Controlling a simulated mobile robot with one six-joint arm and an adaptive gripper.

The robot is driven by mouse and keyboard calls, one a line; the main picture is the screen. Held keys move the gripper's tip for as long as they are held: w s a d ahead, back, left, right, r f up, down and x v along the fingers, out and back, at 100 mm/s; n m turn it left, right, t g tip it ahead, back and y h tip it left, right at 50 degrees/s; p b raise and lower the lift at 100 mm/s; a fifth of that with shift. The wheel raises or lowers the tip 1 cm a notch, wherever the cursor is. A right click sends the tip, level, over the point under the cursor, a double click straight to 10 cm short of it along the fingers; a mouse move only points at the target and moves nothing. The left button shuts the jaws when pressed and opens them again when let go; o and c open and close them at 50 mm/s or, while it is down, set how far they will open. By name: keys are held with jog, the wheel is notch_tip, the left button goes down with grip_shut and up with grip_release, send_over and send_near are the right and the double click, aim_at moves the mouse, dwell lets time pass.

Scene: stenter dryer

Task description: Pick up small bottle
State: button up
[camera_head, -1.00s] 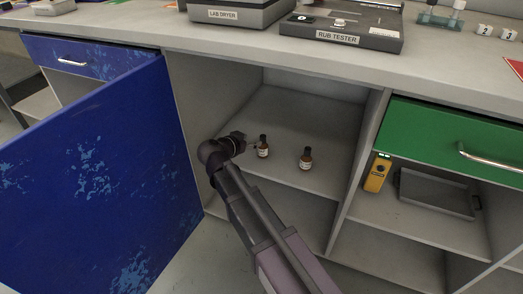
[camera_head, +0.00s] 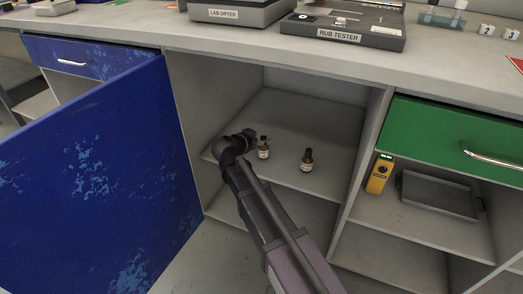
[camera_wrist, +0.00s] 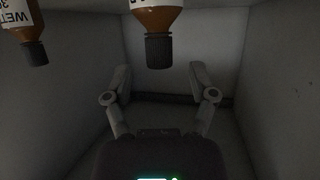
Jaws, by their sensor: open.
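Two small brown bottles with dark caps and white labels stand upright on the cabinet shelf, the left bottle (camera_head: 263,152) and the right bottle (camera_head: 307,162). My gripper (camera_head: 253,138) is just left of and behind the left bottle's cap, its fingers hard to make out there. The wrist view is upside down. In it my gripper (camera_wrist: 160,75) has its two fingers spread with nothing between their tips. One bottle (camera_wrist: 158,30) hangs cap down in the picture, lined up with the gap. The other bottle (camera_wrist: 25,35) is at the upper left, partly cut off.
The shelf (camera_head: 300,120) is enclosed by side walls. A blue door (camera_head: 95,170) stands open at left. On the right, a yellow device (camera_head: 378,175) and a grey tray (camera_head: 437,194) sit on another shelf. The worktop (camera_head: 250,50) overhangs.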

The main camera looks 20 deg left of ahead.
jog(key=shift+x, duration=1.05)
grip_shut()
